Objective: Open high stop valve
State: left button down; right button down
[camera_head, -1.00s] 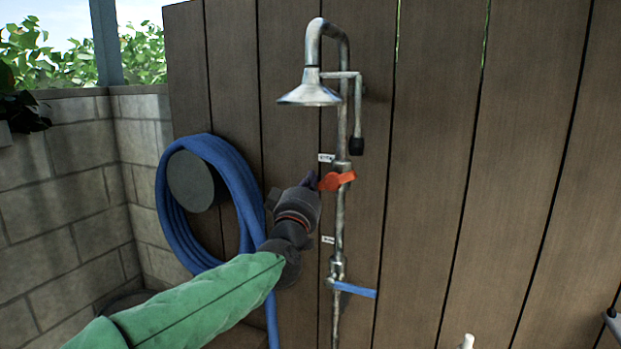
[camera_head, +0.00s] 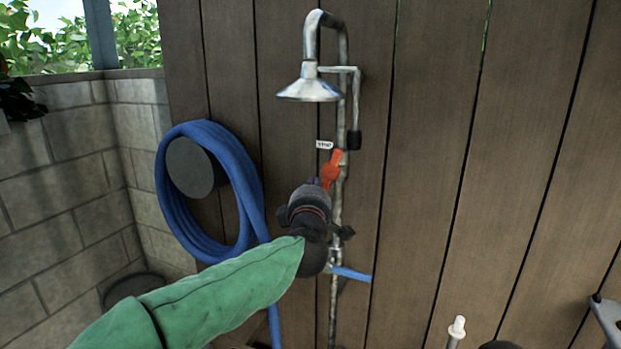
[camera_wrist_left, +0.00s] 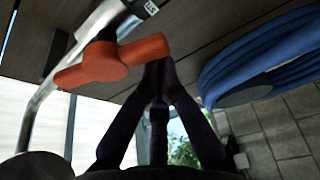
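The upper valve on the shower pipe has a red lever handle (camera_head: 331,170), slanted steeply with its lower end to the left of the pipe. In the left wrist view the red handle (camera_wrist_left: 115,58) lies just left of my fingertips. My left gripper (camera_head: 314,183) is at the lower end of the handle, with its fingers partly hidden by the wrist. In the left wrist view its fingertips (camera_wrist_left: 157,74) are together with nothing seen between them. They are at or touching the handle's end. My right gripper is not in view.
A lower valve with a blue lever (camera_head: 351,273) is on the same pipe (camera_head: 341,215), below the shower head (camera_head: 310,84). A coiled blue hose (camera_head: 240,185) hangs to the left on the wooden wall (camera_head: 430,150). A block wall (camera_head: 60,170) stands at far left.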

pick_arm(q)
jog(key=shift+s+d+f+n+g+p, duration=0.15)
jog(key=shift+d+n+p, duration=0.1)
jog(key=shift+n, duration=0.2)
jog(key=shift+w+d+f+n+g+p, duration=0.1)
jog(key=shift+n+g+p, duration=0.1)
jog(key=shift+n, duration=0.25)
jog(key=shift+s+d+n, duration=0.1)
jog(key=shift+n, duration=0.2)
jog(key=s+a+b, duration=0.1)
jog(key=s+a, duration=0.3)
jog(key=s, duration=0.4)
jog(key=shift+s+a, duration=0.15)
jog(key=shift+s, duration=0.1)
dwell(0.3)
jog(key=shift+w+f, duration=0.1)
